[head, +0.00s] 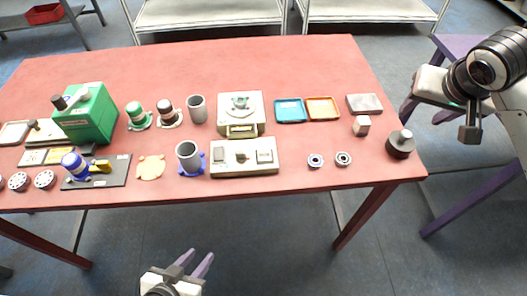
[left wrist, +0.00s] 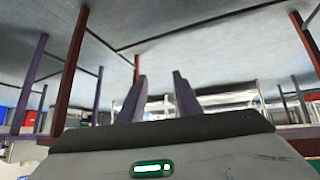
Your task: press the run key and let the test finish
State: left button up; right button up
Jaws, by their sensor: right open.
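Labels are too small to read, so I cannot tell which part is the run key. My left gripper (head: 200,257) is low, in front of the table and apart from it. Its purple fingers (left wrist: 160,76) are apart and empty in the left wrist view. My right gripper (head: 470,134) is beyond the table's right side, away from both devices.
The red table (head: 310,70) has a clear back strip. A green machine (head: 90,115) and several small parts fill its left. Blue (head: 290,118) and orange (head: 322,115) trays lie to the right. A purple-legged table (head: 449,48) stands right.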

pick_arm(q)
jog(key=shift+c, duration=0.2)
grip_shut()
dwell(1.6)
